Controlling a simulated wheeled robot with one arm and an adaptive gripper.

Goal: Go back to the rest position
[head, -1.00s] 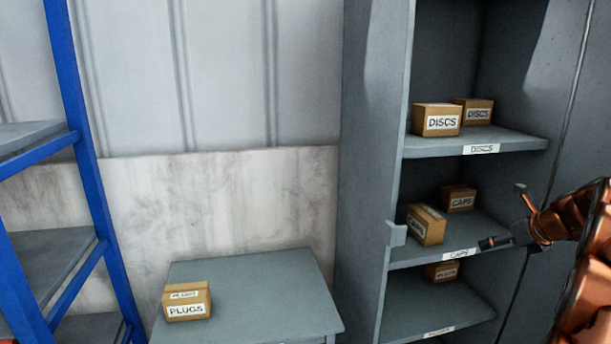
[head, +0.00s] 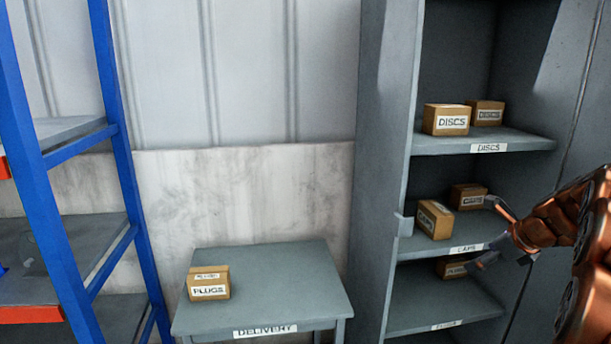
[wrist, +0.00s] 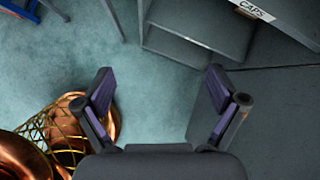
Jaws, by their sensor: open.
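My gripper (wrist: 158,98) is open and empty in the wrist view, with bare floor between its fingers. In the head view my gripper (head: 484,232) is at the right, in front of the cabinet's middle shelf, and its fingers are partly unclear there. My copper arm comes in from the right edge. A PLUGS box (head: 209,284) sits on the delivery table (head: 290,275), apart from my gripper.
The grey cabinet (head: 386,170) holds DISCS boxes (head: 446,120) on the top shelf, CAPS boxes (head: 434,220) on the middle and one box (head: 452,267) below. A blue-framed rack (head: 118,140) stands left. Most of the delivery table is clear.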

